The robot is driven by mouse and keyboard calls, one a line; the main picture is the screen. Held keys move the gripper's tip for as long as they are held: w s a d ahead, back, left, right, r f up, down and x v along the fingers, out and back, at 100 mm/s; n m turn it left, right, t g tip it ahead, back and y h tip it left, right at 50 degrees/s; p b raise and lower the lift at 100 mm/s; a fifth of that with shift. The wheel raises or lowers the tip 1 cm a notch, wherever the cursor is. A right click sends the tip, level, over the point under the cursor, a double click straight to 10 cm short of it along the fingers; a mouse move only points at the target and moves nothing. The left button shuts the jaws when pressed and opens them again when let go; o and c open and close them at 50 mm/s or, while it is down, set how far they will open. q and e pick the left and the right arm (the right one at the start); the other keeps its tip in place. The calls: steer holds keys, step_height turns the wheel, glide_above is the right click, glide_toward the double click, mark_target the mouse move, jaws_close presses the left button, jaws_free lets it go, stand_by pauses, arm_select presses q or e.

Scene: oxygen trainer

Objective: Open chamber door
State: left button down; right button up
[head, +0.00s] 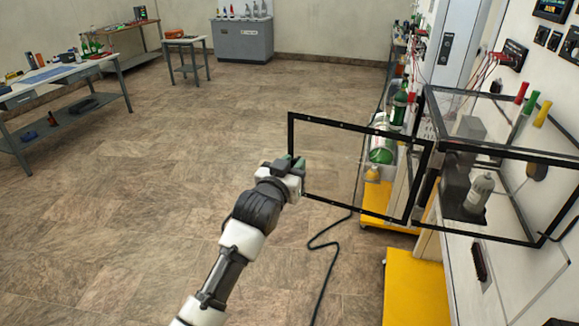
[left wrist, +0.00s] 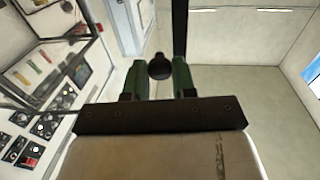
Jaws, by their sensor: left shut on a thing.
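The chamber door (head: 352,165) is a clear panel in a black frame. It stands swung wide open, out to the left of the clear, black-edged chamber (head: 478,150), hinged on the chamber's left side. My left gripper (head: 291,163) is at the door's free edge. In the left wrist view its green-padded fingers (left wrist: 158,78) are shut on a dark round knob (left wrist: 160,66), with a dark frame bar behind it. A grey bottle (head: 478,192) and a grey block stand inside the chamber. My right gripper is out of view.
Green cylinders (head: 382,145) lie behind the door, over a yellow base (head: 377,195). A black cable (head: 322,245) runs on the floor below the door. The tiled floor to the left is clear up to the workbench (head: 65,75).

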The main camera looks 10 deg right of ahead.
arm_select(q)
steer(key=c, duration=0.9)
jaws_free()
steer(key=shift+c, duration=0.2)
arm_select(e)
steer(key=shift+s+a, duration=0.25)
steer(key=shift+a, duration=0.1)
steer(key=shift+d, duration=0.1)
arm_select(q)
steer(key=shift+s, duration=0.1)
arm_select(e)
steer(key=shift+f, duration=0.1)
arm_select(q)
steer(key=b+v, duration=0.3)
steer(key=v, duration=0.7)
steer(key=shift+s+a, duration=0.15)
steer(key=shift+s, duration=0.15)
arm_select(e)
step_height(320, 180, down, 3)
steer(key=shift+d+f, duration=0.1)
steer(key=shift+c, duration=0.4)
